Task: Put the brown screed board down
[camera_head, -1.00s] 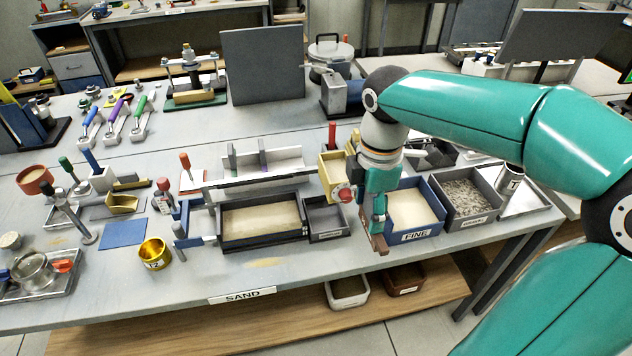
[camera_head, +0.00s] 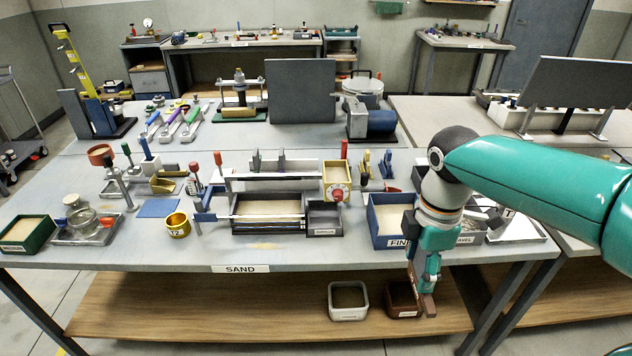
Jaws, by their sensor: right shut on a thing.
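My right gripper (camera_head: 424,284) is shut on the brown screed board (camera_head: 428,304), a small brown piece at its fingertips. The gripper points downward at the front edge of the table, in front of the blue FINE bin (camera_head: 384,241). In the picture the board overlaps the lower shelf beside the brown box (camera_head: 402,311); its exact height and depth are hard to tell. The gripper hides part of the board. My left gripper is not in view.
The sand tank (camera_head: 233,228) stands mid-table beside a small grey tray (camera_head: 324,232). A gold cup (camera_head: 178,225) and blue mat (camera_head: 158,207) lie further left. A white-rimmed box (camera_head: 347,314) is on the wooden shelf (camera_head: 200,310). The table's front strip is mostly clear.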

